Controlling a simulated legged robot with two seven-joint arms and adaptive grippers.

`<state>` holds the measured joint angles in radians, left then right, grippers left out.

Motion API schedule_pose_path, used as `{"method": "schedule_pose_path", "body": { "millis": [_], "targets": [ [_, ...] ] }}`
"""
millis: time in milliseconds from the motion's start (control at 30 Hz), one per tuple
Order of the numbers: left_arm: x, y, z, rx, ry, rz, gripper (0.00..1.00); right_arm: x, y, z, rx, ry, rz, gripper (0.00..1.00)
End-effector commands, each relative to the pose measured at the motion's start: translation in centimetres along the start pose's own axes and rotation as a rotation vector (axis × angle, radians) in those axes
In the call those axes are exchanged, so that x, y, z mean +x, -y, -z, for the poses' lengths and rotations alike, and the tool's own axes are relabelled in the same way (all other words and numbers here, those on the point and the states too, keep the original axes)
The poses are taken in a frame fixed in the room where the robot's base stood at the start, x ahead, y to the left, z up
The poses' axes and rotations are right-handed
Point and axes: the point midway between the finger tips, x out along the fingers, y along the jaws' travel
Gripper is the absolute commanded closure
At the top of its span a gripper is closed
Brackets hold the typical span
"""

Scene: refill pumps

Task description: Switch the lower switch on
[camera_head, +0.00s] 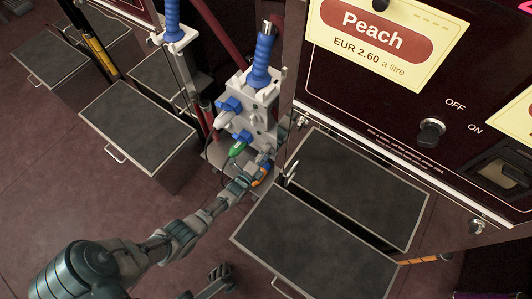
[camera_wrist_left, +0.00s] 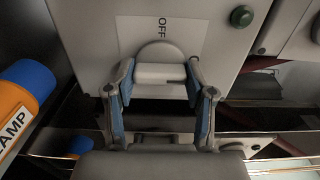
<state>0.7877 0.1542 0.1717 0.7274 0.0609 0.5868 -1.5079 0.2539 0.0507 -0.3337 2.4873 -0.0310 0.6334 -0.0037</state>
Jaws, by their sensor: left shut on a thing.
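The lower switch is a pale knob (camera_wrist_left: 160,73) on a grey panel in the left wrist view, just below a white label (camera_wrist_left: 162,36) that reads OFF sideways. My left gripper (camera_head: 250,177) is at the lower part of the pale pump unit (camera_head: 262,113) in the head view. In the left wrist view its two blue-padded fingers (camera_wrist_left: 160,92) are shut on the knob, one at each end. The knob lies level across that picture. An ON label is not visible there, and the knob is too hidden by my arm to see in the head view.
An orange-and-blue cylinder lettered "AMP" (camera_wrist_left: 27,98) is close left of the fingers in the left wrist view. A green button (camera_wrist_left: 241,16) is upper right. A dark-topped box (camera_head: 313,250) stands right of my forearm; a larger OFF/ON knob (camera_head: 431,132) is on the Peach panel.

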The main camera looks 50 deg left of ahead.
Motion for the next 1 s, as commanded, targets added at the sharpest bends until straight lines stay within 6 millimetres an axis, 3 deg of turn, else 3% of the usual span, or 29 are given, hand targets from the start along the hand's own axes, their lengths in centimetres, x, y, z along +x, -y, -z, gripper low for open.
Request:
{"method": "schedule_pose_path", "body": {
  "millis": [33, 100, 133, 567, 1000],
  "targets": [
    [-0.2, -0.6, 0.6, -0.001, -0.008, -0.014, 0.41, -0.1, 0.0, -0.1, 0.0, 0.002, 0.0, 0.6],
    [-0.2, -0.6, 0.6, -0.002, -0.007, -0.013, 0.24, -0.1, 0.0, 0.0, 0.0, 0.002, 0.0, 0.6],
    [-0.2, -0.6, 0.5, -0.002, -0.006, -0.012, 0.21, -0.1, 0.0, 0.0, 0.0, 0.003, 0.0, 0.6],
    [-1.0, -0.3, 0.2, -0.002, -0.003, -0.004, 0.21, -0.2, 0.0, 0.4, -0.002, 0.004, -0.002, 0.6],
    [-9.7, -0.4, 0.3, -0.003, -0.004, -0.008, 0.21, -0.1, 0.1, 0.3, -0.001, 0.003, -0.003, 0.6]
  ]
}}
